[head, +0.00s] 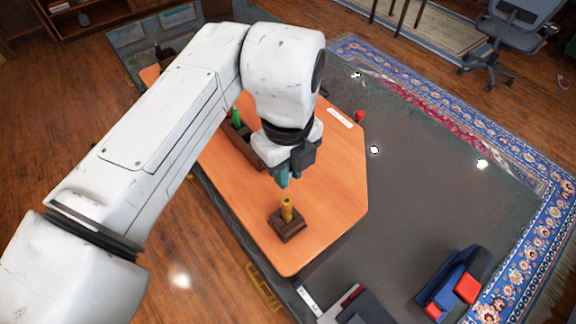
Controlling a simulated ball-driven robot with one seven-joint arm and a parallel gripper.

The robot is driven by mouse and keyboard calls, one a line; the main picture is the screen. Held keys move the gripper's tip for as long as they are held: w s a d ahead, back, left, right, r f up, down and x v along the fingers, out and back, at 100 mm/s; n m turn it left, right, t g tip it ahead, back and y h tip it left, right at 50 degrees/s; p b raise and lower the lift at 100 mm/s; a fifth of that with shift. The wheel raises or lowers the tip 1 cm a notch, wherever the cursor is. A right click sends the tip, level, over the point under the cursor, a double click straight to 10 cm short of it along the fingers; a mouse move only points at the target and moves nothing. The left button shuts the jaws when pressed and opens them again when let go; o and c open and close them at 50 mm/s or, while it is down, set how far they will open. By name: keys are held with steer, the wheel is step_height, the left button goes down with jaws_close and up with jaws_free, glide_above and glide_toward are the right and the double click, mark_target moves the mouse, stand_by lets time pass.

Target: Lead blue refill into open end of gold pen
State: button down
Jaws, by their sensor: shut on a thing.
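The gold pen (287,209) stands upright in a small dark wooden block (288,227) on the orange wooden board, with its top end facing up. My gripper (283,182) points down just above and slightly behind the pen in the head view, with its bluish-teal fingertips close together. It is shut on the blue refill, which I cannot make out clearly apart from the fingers. A gap seems to show between the fingertips and the pen's top. I cannot tell whether the refill lines up with the pen's open end.
The orange board (335,195) has bare room right of the block. A dark tray (243,150) with a green item (236,118) lies behind my gripper. A white strip (340,118) and a red object (360,115) are at the far right. Blue-and-red blocks (452,290) lie lower right.

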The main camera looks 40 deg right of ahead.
steer(key=shift+f+b, duration=2.45)
steer(key=shift+f, duration=1.25)
steer(key=shift+f+b, duration=0.35)
steer(key=shift+f, duration=0.2)
steer(key=c, duration=0.9)
jaws_free()
step_height(320, 180, up, 11)
steer(key=shift+f+b, duration=0.1)
steer(key=shift+b, duration=0.3)
